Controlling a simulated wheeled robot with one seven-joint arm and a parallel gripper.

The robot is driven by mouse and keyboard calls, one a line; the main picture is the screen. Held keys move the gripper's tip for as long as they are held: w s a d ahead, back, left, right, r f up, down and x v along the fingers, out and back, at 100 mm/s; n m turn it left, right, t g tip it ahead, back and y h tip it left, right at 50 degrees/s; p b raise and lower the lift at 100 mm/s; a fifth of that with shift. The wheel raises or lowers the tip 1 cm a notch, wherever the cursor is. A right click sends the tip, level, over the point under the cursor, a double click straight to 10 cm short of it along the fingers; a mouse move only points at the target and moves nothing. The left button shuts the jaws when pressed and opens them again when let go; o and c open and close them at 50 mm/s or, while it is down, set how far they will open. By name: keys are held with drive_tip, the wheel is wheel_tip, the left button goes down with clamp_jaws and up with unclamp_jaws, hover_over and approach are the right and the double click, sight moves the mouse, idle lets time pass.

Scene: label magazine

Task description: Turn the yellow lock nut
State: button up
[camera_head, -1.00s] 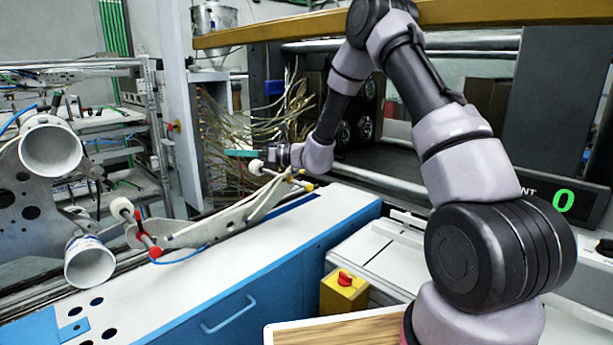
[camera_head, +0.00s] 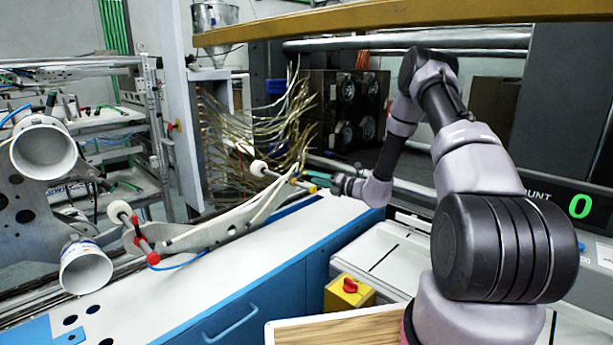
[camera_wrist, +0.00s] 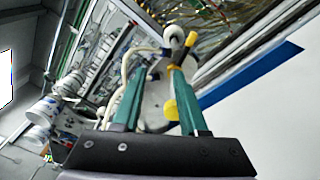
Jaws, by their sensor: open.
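Two small yellow parts sit at the near end of the metal arm plate. One yellow part (camera_head: 312,189) is at the tip, and a smaller one (camera_head: 293,181) is beside it; I cannot tell for sure which is the lock nut. In the wrist view a yellow knob (camera_wrist: 171,110) shows by the right finger, and another yellow piece (camera_wrist: 190,39) shows beyond that fingertip. My gripper (camera_wrist: 158,74) has green fingers spread apart with nothing clearly held. In the head view my gripper (camera_head: 320,179) is right beside the yellow parts; contact cannot be told.
White rollers (camera_head: 259,168) and a red-collared rod (camera_head: 141,236) stand along the plate (camera_head: 215,225). A blue and white cabinet (camera_head: 240,270) lies below. Loose wires (camera_head: 260,120) hang behind. A yellow box with a red button (camera_head: 349,290) stands in front.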

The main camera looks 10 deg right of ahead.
sight(299, 178)
drive_tip(key=d+f+m+t+h, duration=0.2)
drive_tip(key=d+m, duration=0.3)
drive_tip(key=x, duration=1)
drive_tip(key=shift+a, duration=0.2)
drive_tip(key=shift+w, duration=0.1)
clamp_jaws()
idle(0.8)
